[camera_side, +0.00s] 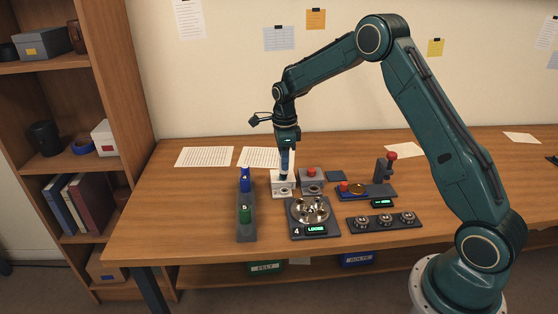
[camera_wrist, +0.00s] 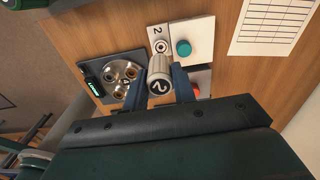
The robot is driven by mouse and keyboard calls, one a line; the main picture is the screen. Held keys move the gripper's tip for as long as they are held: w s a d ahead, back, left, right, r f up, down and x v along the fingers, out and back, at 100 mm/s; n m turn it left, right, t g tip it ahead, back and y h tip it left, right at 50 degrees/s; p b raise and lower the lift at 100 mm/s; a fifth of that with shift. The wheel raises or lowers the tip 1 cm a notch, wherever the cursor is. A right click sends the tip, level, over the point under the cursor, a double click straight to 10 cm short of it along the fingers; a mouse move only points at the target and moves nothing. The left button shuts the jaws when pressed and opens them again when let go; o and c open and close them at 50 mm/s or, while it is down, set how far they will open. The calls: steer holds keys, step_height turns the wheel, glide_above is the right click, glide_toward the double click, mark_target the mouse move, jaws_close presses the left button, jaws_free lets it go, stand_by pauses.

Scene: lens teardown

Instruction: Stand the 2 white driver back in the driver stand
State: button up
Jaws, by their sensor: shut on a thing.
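In the side view, my gripper (camera_side: 286,168) points straight down over the white block (camera_side: 283,190). That block, marked 2, also shows in the wrist view (camera_wrist: 190,32) with a teal button and a round socket just beyond the driver. The driver's lower end is hidden, so I cannot tell whether it touches the block.
A dark plate marked 4 (camera_side: 296,230) carries the metal lens part (camera_side: 312,210) in front of the white block. A grey block with a red button (camera_side: 311,173) stands to its right. A tray of several metal pieces (camera_side: 384,222) lies front right. The table left of the rack is clear.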

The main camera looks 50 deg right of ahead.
steer(key=w+a+r, duration=0.1)
steer(key=a+r, duration=0.1)
steer(key=a, duration=0.5)
steer(key=w+a+r, duration=0.1)
steer(key=a+r, duration=0.1)
steer(key=a, duration=0.5)
steer(key=shift+a, duration=0.25)
steer(key=shift+w, duration=0.1)
steer(key=shift+f, duration=2.25)
steer(key=shift+f, duration=0.25)
steer(key=shift+f, duration=0.7)
steer(key=shift+f, duration=0.35)
steer(key=shift+f, duration=0.35)
steer(key=shift+f, duration=0.75)
